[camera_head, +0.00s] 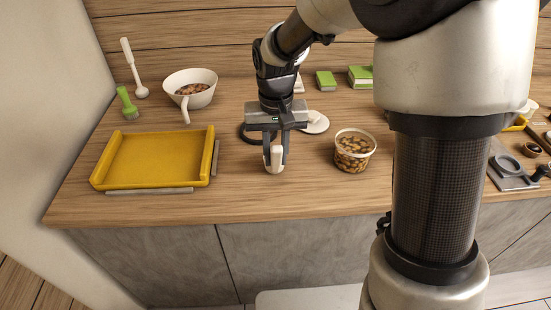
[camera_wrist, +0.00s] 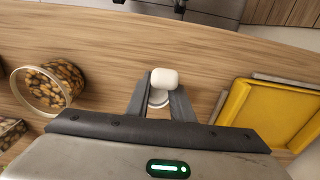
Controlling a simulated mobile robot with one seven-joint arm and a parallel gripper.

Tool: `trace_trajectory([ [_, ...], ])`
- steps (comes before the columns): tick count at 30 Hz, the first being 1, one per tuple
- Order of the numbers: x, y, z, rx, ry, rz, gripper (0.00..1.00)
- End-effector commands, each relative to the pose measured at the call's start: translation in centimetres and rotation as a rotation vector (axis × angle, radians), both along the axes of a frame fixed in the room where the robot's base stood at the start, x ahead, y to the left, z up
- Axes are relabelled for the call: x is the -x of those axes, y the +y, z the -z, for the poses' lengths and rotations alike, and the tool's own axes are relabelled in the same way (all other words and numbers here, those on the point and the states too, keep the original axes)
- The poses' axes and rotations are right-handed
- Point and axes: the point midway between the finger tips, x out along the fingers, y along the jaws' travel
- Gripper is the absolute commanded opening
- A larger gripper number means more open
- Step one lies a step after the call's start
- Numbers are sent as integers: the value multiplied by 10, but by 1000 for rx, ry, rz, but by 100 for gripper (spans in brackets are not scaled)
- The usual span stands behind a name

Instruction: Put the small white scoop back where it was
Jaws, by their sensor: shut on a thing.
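My gripper (camera_head: 276,163) points down over the middle of the counter, shut on a small white thing that I take to be the small white scoop (camera_head: 275,156). In the wrist view the scoop (camera_wrist: 164,78) shows as a rounded white end between the two fingers (camera_wrist: 159,90), with a paler round part below it. The fingers hide much of its shape. Its lower end is close to the wood; I cannot tell whether it touches. A clear tub of nuts (camera_head: 354,152) stands to the right of the gripper, apart from it.
A yellow tray (camera_head: 150,160) lies to the left, with a grey strip at its front edge. Behind it are a white bowl (camera_head: 203,98) with brown contents, a green-headed tool (camera_head: 127,103) and a long white utensil (camera_head: 133,70). Green boxes (camera_head: 360,77) stand at the back.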

Motion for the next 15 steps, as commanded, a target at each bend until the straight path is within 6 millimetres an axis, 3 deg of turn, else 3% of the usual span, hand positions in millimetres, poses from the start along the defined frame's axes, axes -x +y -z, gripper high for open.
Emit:
trace_trajectory([
  [3,0,0,11,0,0,0,0],
  [15,0,0,16,0,-1,0,0],
])
